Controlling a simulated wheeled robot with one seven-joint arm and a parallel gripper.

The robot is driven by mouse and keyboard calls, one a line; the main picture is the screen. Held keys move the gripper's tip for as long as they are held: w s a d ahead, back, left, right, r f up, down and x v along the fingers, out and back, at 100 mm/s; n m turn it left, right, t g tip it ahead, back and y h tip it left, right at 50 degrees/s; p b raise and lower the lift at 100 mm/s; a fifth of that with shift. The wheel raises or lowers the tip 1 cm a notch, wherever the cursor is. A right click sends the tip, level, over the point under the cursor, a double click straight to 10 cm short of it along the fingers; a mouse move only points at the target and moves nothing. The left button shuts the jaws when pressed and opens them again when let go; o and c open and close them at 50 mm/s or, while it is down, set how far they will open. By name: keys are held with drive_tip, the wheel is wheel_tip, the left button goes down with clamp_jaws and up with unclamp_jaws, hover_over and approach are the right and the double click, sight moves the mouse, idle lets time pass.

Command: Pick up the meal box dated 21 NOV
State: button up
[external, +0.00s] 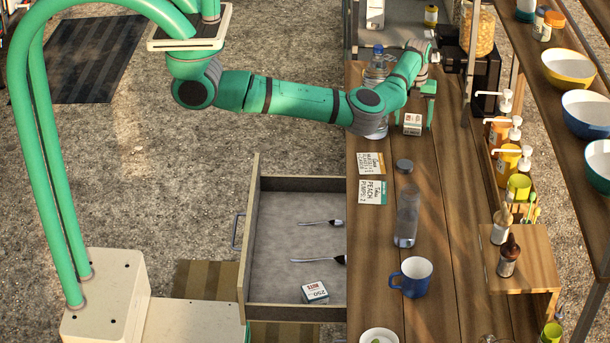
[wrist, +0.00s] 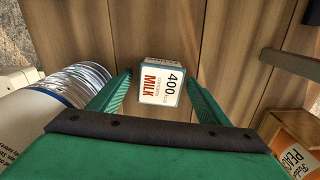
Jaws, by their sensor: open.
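A small white box (external: 412,124) stands on the wooden counter, near my gripper. In the wrist view this box (wrist: 158,83) reads "400" and "MILK". My gripper (external: 427,103) is open above the counter. In the wrist view its two fingers (wrist: 160,92) are on either side of the box, with gaps visible; it is not gripped. I can read no 21 NOV date on any box. A second small box (external: 315,292), marked "250", lies in the open drawer.
Two printed labels or flat packs (external: 370,163) (external: 372,192) lie on the counter, near a clear bottle (external: 407,215) and a blue mug (external: 413,277). A white container (wrist: 45,115) is close left of my gripper; a labelled orange-brown box (wrist: 292,145) is at right. Pump bottles (external: 508,158) line the right.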

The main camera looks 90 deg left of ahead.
drive_tip(key=c, duration=1.2)
drive_tip(key=shift+c, duration=0.2)
drive_tip(key=shift+r, duration=0.15)
